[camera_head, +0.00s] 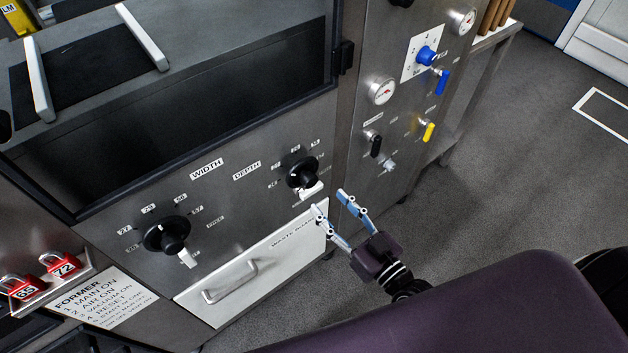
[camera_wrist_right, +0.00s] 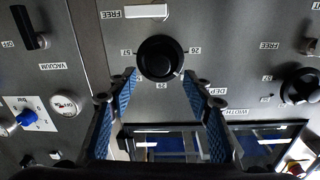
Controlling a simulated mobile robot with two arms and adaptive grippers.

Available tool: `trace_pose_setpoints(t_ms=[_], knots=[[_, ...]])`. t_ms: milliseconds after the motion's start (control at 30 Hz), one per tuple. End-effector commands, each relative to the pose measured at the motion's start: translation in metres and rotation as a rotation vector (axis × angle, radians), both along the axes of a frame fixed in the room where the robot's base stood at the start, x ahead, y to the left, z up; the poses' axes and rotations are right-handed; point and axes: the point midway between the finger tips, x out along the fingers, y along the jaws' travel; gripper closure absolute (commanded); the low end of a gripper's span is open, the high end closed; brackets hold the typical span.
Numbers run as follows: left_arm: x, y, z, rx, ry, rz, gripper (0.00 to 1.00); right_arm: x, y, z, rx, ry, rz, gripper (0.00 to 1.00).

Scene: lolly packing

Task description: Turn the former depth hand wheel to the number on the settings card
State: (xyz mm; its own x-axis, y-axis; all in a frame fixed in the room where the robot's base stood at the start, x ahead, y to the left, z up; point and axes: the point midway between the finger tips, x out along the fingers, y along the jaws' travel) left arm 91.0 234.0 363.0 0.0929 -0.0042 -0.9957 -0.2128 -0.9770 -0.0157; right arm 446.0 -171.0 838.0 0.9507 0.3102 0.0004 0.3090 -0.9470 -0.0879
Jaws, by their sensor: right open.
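The black depth hand wheel (camera_head: 302,174) is on the steel front panel, right of the DEPTH label, with number plates around it and a white lever (camera_head: 313,190) below. In the right wrist view, which is upside down, the wheel (camera_wrist_right: 160,58) sits near the middle. Plates there seem to read 26, 29 and 57. My right gripper (camera_head: 331,202) is open and empty, in front of the panel at the wheel's lower right. In its wrist view, the fingertips (camera_wrist_right: 160,76) spread on both sides of the wheel; contact cannot be told. I cannot identify a settings card.
The black width hand wheel (camera_head: 167,235) is to the left. A white waste board drawer (camera_head: 255,271) is below. A former instruction sheet (camera_head: 105,296) and red padlocks (camera_head: 62,264) are at lower left. Knobs and gauges (camera_head: 382,90) are to the right. The floor at right is clear.

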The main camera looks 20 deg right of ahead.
Motion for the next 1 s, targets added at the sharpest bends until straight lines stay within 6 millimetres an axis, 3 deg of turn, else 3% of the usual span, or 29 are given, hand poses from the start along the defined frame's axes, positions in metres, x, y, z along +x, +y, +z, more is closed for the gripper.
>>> trace_pose_setpoints(t_ms=[300, 500, 867, 1000], knots=[[0.0, 0.0, 0.006, 0.0, 0.001, 0.0, 0.32, 0.046, 0.015, 0.002, 0.001, -0.004, -0.001, 0.54], [-0.001, 0.0, 0.008, 0.0, 0.001, 0.0, 0.32, 0.066, 0.021, 0.0, 0.0, -0.001, 0.0, 0.54], [-0.001, 0.0, 0.008, 0.0, 0.002, 0.0, 0.32, 0.07, 0.023, -0.001, 0.0, 0.001, 0.0, 0.54], [-0.001, 0.0, 0.008, 0.0, 0.002, 0.0, 0.32, 0.07, 0.023, -0.001, 0.0, 0.001, 0.0, 0.69]])
